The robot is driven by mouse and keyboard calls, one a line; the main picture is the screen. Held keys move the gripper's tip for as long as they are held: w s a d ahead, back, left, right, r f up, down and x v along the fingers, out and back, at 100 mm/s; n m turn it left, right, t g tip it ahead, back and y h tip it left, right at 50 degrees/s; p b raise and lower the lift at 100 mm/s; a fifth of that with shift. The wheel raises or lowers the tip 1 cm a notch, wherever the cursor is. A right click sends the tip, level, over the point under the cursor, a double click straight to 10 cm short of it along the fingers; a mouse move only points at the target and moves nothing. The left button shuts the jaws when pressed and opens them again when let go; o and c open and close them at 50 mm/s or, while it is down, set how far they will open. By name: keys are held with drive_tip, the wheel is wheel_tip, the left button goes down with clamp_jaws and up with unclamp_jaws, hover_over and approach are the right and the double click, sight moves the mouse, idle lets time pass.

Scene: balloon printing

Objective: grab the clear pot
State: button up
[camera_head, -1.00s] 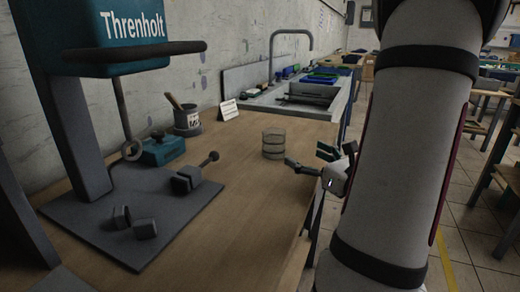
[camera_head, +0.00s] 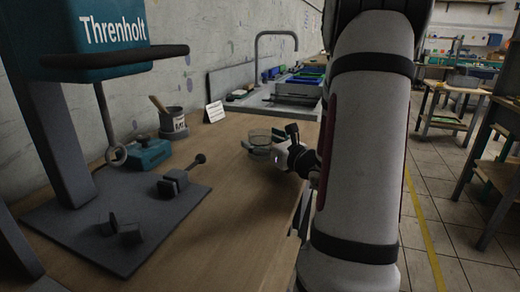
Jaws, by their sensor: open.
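The clear pot (camera_head: 259,138) is a small see-through round container standing on the wooden bench near its right edge. My gripper (camera_head: 268,148) is at the pot, reaching in from the right, with a dark finger just behind or beside the pot's right side. The fingers are open, and part of the pot's lower right is hidden by the gripper. I cannot tell whether a finger touches it.
A teal Threnholt press (camera_head: 105,35) stands on a grey base plate at left. Behind are a paint tin with a brush (camera_head: 173,122), a teal block (camera_head: 149,153) and a white card (camera_head: 215,111). A sink (camera_head: 285,97) lies beyond. Bare bench (camera_head: 200,235) lies in front.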

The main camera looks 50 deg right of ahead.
drive_tip(key=shift+w+d, duration=0.1)
drive_tip(key=shift+w, duration=0.35)
drive_tip(key=c, duration=1.1)
drive_tip(key=shift+r, duration=0.1)
